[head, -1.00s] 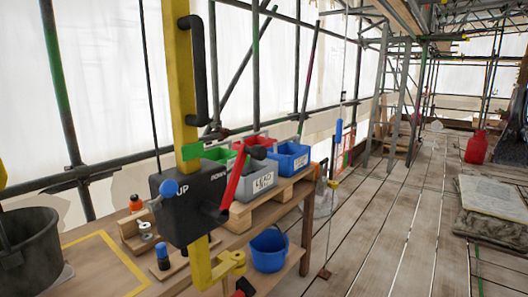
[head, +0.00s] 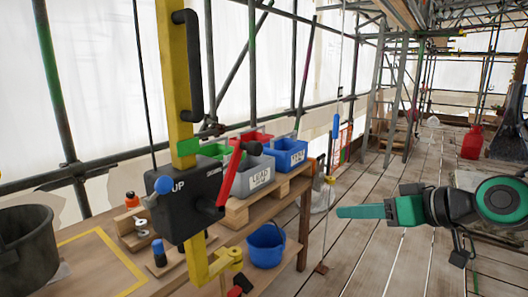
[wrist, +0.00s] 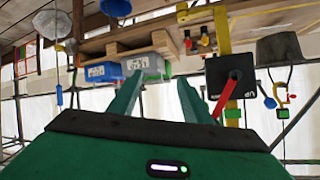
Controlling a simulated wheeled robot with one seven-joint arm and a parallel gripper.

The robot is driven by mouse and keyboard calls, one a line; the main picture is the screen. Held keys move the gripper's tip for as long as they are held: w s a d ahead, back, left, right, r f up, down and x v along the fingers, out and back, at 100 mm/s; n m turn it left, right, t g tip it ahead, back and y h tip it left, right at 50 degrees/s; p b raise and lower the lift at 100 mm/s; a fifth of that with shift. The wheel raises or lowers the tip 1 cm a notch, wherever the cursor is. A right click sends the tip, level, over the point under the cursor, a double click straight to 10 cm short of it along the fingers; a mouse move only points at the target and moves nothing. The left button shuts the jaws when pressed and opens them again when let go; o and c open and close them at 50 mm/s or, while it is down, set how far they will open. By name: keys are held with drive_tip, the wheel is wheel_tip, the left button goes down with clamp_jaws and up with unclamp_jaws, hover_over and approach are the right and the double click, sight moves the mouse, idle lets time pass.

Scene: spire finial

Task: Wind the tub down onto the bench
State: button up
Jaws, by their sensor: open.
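The tub (head: 28,245) is a dark bucket at the left edge of the head view, cut off by the frame. It also shows in the wrist view (wrist: 280,55), which is upside down. The winch box (head: 186,200) is black, marked UP, on a yellow post (head: 180,85). Its red crank handle (head: 232,172) stands tilted up, with a dark knob at the top. The crank also shows in the wrist view (wrist: 222,105). My green gripper (head: 365,212) is right of the winch, apart from it. In the wrist view its fingers (wrist: 157,100) are open and empty.
The wooden bench (head: 150,280) has a yellow outlined square (head: 125,262) near the tub. Grey, blue, red and green bins stand on a pallet (head: 262,197) behind the crank. A blue bucket (head: 266,247) sits on a lower shelf.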

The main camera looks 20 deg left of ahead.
sight(260, 150)
drive_tip(key=s+a+r+n+y, duration=0.35)
drive_tip(key=a+r+y, duration=0.35)
drive_tip(key=a+r, duration=0.55)
drive_tip(key=shift+m+g, duration=0.35)
drive_tip(key=shift+g, duration=0.05)
drive_tip(key=x, duration=0.7)
drive_tip(key=f+x, duration=0.1)
drive_tip(key=x, duration=0.3)
drive_tip(key=shift+a, duration=0.15)
clamp_jaws()
